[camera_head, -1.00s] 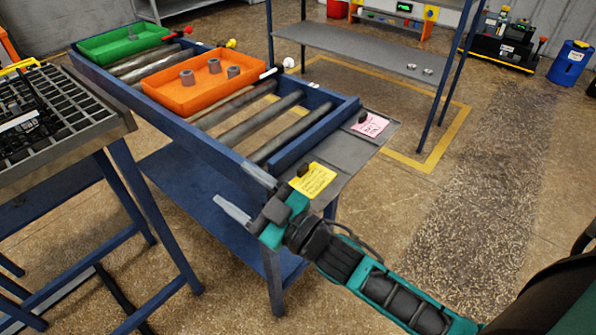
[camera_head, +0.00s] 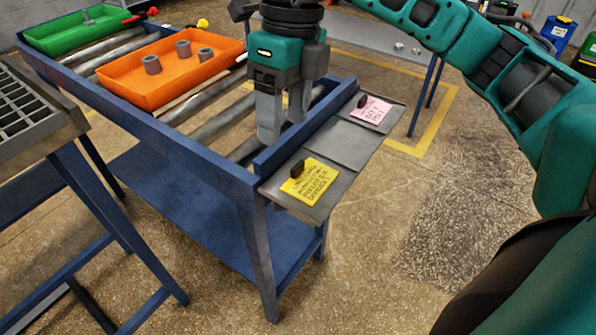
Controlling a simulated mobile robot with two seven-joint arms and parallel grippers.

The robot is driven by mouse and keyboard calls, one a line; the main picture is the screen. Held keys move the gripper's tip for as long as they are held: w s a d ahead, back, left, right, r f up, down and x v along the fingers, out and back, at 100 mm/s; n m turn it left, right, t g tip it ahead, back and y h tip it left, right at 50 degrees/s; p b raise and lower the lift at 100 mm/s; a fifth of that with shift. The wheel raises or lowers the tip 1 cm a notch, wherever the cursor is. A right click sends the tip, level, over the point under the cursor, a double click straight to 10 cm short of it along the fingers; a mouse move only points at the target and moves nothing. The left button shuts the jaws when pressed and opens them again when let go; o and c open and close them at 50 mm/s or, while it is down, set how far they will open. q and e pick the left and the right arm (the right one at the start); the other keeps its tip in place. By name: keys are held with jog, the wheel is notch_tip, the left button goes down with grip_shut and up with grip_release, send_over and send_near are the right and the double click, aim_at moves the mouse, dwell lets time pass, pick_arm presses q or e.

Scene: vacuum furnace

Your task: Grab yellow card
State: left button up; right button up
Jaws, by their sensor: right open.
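The yellow card (camera_head: 312,184) with dark writing lies on a grey metal shelf at the near end of the blue roller table. A small dark block (camera_head: 297,168) sits at its upper left edge. My right gripper (camera_head: 283,127) points down above the table's end, behind and a little left of the card in the picture. Its two fingers are apart with nothing seen between them, and it is clear of the card. My left gripper is not in view.
A pink card (camera_head: 371,110) lies on the grey shelf (camera_head: 347,143), with another dark block. On the blue roller table (camera_head: 180,135) stand an orange tray (camera_head: 128,89) with several grey parts and a green tray (camera_head: 60,40). A grid-topped table (camera_head: 60,125) stands at left.

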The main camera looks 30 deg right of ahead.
jog(key=w+d+h, duration=0.1)
jog(key=d, duration=0.2)
jog(key=b, duration=0.2)
send_over(300, 166)
jog(key=shift+m+t+h, duration=0.3)
jog(key=shift+m+t, duration=0.1)
notch_tip(300, 166, down, 6)
jog(key=shift+w+d+r, duration=0.1)
jog(key=shift+d+r, duration=0.05)
jog(key=shift+r, duration=0.1)
jog(key=shift+f, duration=3.05)
jog(key=shift+c, duration=0.2)
jog(key=c, duration=1.1)
